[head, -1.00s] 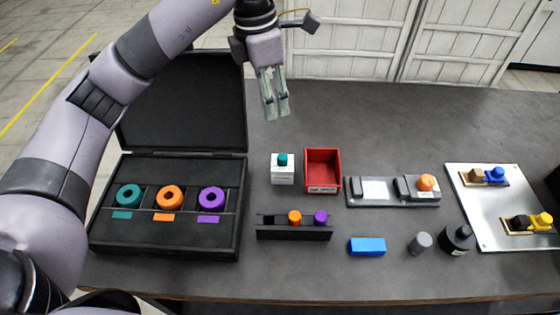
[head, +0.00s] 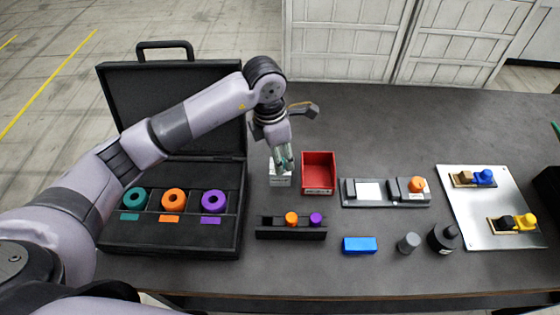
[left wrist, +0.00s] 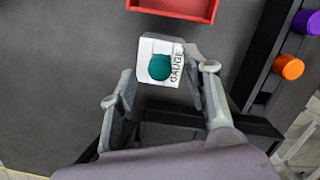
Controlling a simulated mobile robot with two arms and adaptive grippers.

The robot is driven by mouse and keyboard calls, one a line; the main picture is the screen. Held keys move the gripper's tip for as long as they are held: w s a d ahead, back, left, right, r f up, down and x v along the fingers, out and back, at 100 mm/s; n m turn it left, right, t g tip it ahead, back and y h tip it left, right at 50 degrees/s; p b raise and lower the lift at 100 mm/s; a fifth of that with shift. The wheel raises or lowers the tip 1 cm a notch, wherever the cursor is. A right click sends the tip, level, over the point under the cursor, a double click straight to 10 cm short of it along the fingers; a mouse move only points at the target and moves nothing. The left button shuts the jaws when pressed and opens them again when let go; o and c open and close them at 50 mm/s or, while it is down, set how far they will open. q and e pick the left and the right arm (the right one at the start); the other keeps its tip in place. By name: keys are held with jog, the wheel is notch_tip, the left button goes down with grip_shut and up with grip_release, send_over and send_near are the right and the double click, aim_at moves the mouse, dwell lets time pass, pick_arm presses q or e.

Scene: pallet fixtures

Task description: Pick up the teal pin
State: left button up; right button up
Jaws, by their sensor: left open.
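The teal pin (left wrist: 160,67) stands upright on the white block labelled GAUGE (left wrist: 146,46), which also shows in the head view (head: 280,180). In the head view my left gripper covers the pin. My left gripper (head: 284,163) points down over the block with its fingers apart. In the left wrist view the left gripper (left wrist: 161,72) has one finger on either side of the pin, with nothing held. I cannot tell how far the fingertips are above the block. My right gripper is not in view.
A red bin (head: 319,190) stands close to the block's right. A black rack (head: 266,234) with orange and purple pins is in front. An open black case (head: 230,245) with teal, orange and purple rings is at left. A grey fixture (head: 385,203) and blue block (head: 360,245) are further right.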

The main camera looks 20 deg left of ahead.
pick_arm(q)
jog(key=shift+w+d+f, duration=0.1)
jog(key=shift+f, duration=0.5)
jog(key=shift+c, duration=0.6)
grip_shut()
